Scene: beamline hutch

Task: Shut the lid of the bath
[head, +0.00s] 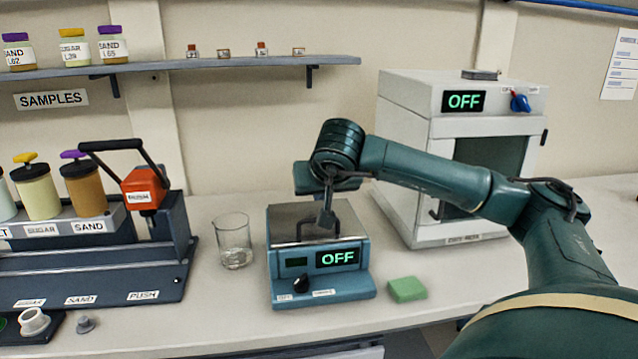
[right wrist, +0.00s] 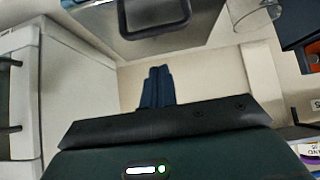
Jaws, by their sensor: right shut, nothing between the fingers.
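The bath (head: 322,287) is a teal box with a dial and a green "OFF" display on its front, standing on the bench. Its grey metal lid (head: 286,214) appears to lie flat across the top, with a dark bar handle at the front edge. My right gripper (head: 326,217) points down over the lid near the handle, shut and empty; contact cannot be told. The right wrist view shows the shut fingers (right wrist: 157,88) below the lid's handle (right wrist: 155,30) in the picture. My arm hides part of the lid's rear. My left gripper is not in view.
A glass beaker (head: 234,241) stands just left of the bath, and a green block (head: 407,289) lies to its right. A white oven (head: 407,125) stands behind right. A dispenser rack with an orange-headed press (head: 143,188) is at left. A shelf (head: 200,66) runs above.

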